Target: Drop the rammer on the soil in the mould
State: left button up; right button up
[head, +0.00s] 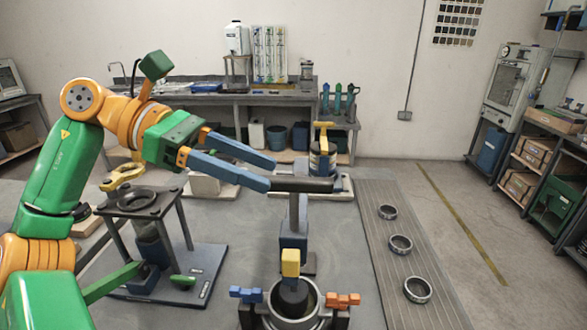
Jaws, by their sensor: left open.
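The rammer (294,215) stands upright in the head view, with a dark horizontal bar (310,185) at its top, a grey block and a yellow piece (290,262) lower down. Its dark foot (293,297) is inside the round metal mould (314,314) at the bottom of the picture. Blue and orange clamp pieces (343,299) flank the mould. The soil cannot be made out behind the foot and rim. My left gripper (271,174) is open, its fingertips at the left end of the dark bar; contact cannot be told. My right gripper is not in view.
A stand with a ring top (138,198) and a green lever (112,283) is at the left. Several metal rings (400,243) lie on the ribbed mat (375,215) at the right. A yellow-topped device (323,150) stands behind the rammer. Benches line the back wall.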

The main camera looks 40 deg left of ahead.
aim_at(283, 178)
pick_arm(q)
jog(key=x, duration=0.3)
jog(key=p+x, duration=0.1)
jog(key=x, duration=0.2)
jog(key=shift+s+d+r, duration=0.1)
jog(key=shift+d+r, duration=0.05)
jog(key=shift+r, duration=0.1)
jog(key=shift+c, duration=0.2)
jog(key=shift+s, duration=0.1)
grip_shut()
jog(key=shift+r, duration=0.1)
dwell(0.6)
